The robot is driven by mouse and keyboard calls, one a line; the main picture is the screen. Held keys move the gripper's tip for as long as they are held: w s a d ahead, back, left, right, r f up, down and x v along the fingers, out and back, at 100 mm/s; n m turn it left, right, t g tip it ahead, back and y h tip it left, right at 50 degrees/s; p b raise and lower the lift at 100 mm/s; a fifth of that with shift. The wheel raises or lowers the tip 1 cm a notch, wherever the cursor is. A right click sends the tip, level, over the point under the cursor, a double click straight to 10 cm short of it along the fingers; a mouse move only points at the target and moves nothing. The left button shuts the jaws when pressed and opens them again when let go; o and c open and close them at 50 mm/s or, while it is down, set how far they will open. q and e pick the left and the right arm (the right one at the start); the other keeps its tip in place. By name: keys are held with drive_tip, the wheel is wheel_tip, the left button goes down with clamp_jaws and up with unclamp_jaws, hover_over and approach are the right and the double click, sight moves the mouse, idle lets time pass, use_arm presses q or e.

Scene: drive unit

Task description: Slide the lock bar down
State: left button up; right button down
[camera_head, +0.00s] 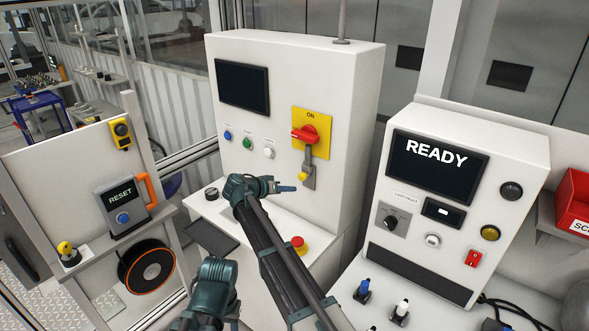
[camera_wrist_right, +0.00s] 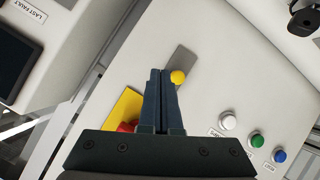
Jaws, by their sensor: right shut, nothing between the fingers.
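The lock bar (camera_head: 308,158) is a grey upright bar with a yellow knob (camera_head: 303,176), below the red rotary handle (camera_head: 305,135) on the yellow ON plate (camera_head: 322,124). A grey backing strip shows behind the knob. In the right wrist view the yellow knob (camera_wrist_right: 178,77) appears just right of my fingertips. My right gripper (camera_head: 292,188) is shut and empty, slightly below and left of the knob in the head view. Its closed fingers (camera_wrist_right: 161,72) hide part of the bar in the wrist view. I cannot tell whether they touch the knob.
The white cabinet has a dark screen (camera_head: 242,86) and blue, green and white buttons. A red mushroom button (camera_head: 299,243) sits on the ledge below, near my right arm. The READY console (camera_head: 437,154) stands at right, the RESET box (camera_head: 122,203) at left.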

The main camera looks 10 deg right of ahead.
drive_tip(key=w+a+r+t+h, duration=0.1)
drive_tip(key=w+a+r+t, duration=0.1)
drive_tip(key=w+a+r, duration=0.2)
drive_tip(key=w+r, duration=0.1)
drive_tip(key=w, duration=0.2)
drive_tip(key=shift+m+h, duration=0.4)
drive_tip(key=shift+w+r, duration=0.1)
drive_tip(key=shift+w, duration=0.05)
drive_tip(key=b, duration=0.5)
approach(305, 169)
drive_tip(key=w+d, duration=0.3)
drive_tip(key=shift+s+d+f+b, duration=0.25)
drive_tip(key=shift+s+f+b, duration=0.15)
drive_tip(key=shift+f+b, duration=0.05)
